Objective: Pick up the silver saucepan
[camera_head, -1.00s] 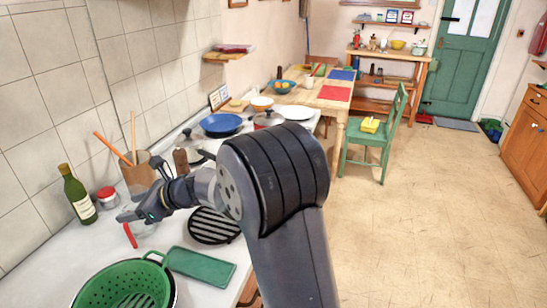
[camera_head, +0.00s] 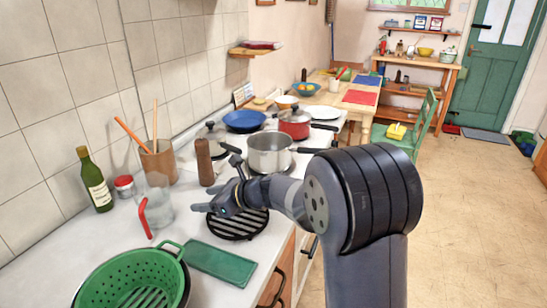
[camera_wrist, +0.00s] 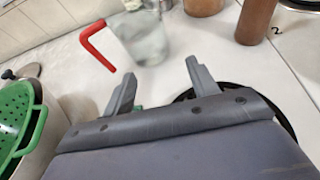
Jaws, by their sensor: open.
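The silver saucepan (camera_head: 268,152) stands upright on the stove behind my gripper, with a dark handle reaching to the right towards my arm. It has no lid, and I cannot make out its inside well. It does not show in the wrist view. My gripper (camera_head: 203,208) is open and empty, apart from the saucepan, in front of it and to its left. In the wrist view my gripper (camera_wrist: 160,85) shows two spread fingers pointing towards a glass jug with a red handle.
Close by are the jug (camera_head: 157,207), a black grill pan (camera_head: 237,224), a pepper mill (camera_head: 204,162), a green colander (camera_head: 130,284) and a green board (camera_head: 220,263). A red pot (camera_head: 294,124) and a blue pan (camera_head: 244,120) stand behind the saucepan. Open floor lies right.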

